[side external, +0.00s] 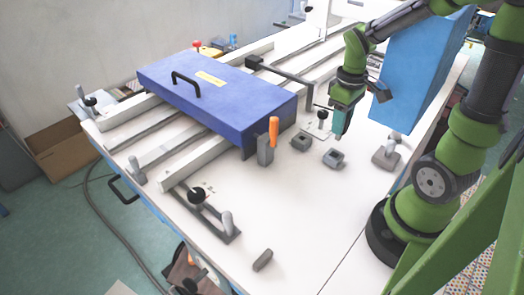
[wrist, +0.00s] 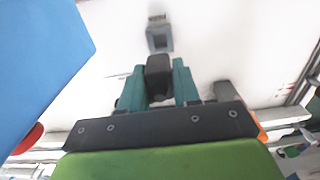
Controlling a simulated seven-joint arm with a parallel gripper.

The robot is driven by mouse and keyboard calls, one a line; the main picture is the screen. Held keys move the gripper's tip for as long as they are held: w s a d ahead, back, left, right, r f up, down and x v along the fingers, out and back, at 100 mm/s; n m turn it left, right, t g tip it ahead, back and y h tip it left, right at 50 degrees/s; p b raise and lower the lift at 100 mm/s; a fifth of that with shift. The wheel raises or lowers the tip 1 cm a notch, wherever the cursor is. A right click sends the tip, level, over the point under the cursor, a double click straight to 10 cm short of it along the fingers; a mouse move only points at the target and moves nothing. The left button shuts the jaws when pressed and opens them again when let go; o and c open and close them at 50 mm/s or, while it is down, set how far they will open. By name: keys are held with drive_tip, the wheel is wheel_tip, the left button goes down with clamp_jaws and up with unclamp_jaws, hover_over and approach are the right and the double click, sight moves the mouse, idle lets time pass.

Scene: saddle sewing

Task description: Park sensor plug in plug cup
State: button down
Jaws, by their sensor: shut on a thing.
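My gripper (side external: 341,122) is above the white table, with its teal fingers pointing down. In the wrist view my gripper (wrist: 158,88) is shut on a dark block-like plug (wrist: 159,70), held between the fingertips. In the side view the plug cannot be made out clearly against the fingers. A square grey cup (side external: 333,158) with a dark hollow stands on the table just below the gripper, apart from it. A square cup also shows in the wrist view (wrist: 158,38), beyond the plug. A second similar cup (side external: 301,142) stands to its left; I cannot tell which is the plug cup.
A blue box (side external: 220,95) with a black handle lies on white rails to the left. An orange-handled tool (side external: 273,132) stands upright at its corner. A tall blue block (side external: 425,65) stands behind right, and a grey fixture (side external: 386,156) right. The front table is mostly clear.

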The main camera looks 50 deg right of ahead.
sight(338, 139)
drive_tip(key=shift+f, duration=2.25)
drive_tip(key=shift+f, duration=1.45)
drive_tip(key=c, duration=0.7)
unclamp_jaws()
drive_tip(key=shift+c, duration=0.2)
wheel_tip(338, 139, up, 17)
drive_tip(key=shift+f, duration=0.1)
